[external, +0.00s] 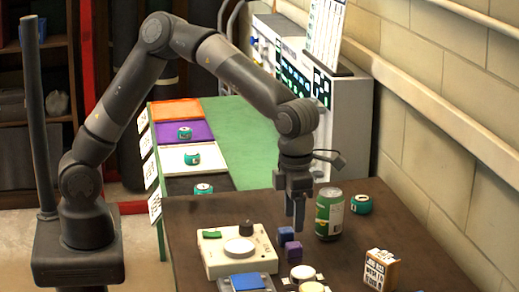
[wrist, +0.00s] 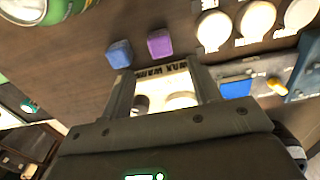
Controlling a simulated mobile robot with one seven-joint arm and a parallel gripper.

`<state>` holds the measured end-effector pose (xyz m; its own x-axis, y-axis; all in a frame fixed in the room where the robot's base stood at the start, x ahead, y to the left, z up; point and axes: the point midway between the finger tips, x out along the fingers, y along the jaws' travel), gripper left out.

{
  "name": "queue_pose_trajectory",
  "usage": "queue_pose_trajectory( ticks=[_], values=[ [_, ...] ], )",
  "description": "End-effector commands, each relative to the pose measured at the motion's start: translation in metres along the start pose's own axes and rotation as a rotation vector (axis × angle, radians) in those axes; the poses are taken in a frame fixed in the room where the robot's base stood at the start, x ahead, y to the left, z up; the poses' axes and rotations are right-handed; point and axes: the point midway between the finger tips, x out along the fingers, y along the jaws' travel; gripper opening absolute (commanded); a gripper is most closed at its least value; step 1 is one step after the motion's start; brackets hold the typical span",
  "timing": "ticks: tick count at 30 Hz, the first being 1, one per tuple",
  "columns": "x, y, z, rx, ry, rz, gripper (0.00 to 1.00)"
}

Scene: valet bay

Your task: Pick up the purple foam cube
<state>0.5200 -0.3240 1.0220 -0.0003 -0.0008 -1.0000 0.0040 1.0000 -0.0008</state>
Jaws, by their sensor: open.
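The purple foam cube (external: 293,250) sits on the dark brown table, just in front of a blue cube (external: 286,234). In the wrist view the purple cube (wrist: 159,42) lies ahead of the fingertips, between their lines, with the blue cube (wrist: 119,53) to its left and a small gap between them. My gripper (external: 298,226) points down above the table close to the cubes. In the wrist view its two fingers (wrist: 163,72) are apart with nothing held between them. I cannot tell its exact height above the cubes.
A green can (external: 329,214) stands right of my gripper, with a small green tin (external: 361,204) beyond it. A white device with a knob (external: 240,256) is at left, round white pieces (external: 303,273) are in front, and a lettered box (external: 380,269) is at right.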

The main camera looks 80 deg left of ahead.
Motion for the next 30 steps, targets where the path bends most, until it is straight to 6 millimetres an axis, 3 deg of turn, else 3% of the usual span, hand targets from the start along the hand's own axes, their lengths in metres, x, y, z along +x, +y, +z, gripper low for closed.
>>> queue_pose_trajectory(
  ticks=[4, 13, 21, 28, 30],
  values=[
    [0.024, 0.000, -0.001, -0.001, 0.003, 0.001, 0.56],
    [0.045, 0.000, 0.000, -0.003, 0.002, 0.001, 0.56],
    [0.084, -0.001, 0.002, -0.003, 0.001, 0.001, 0.56],
    [0.087, -0.001, 0.002, -0.004, -0.001, 0.001, 0.56],
    [0.087, -0.001, 0.002, -0.004, -0.001, 0.001, 0.52]
  ],
)
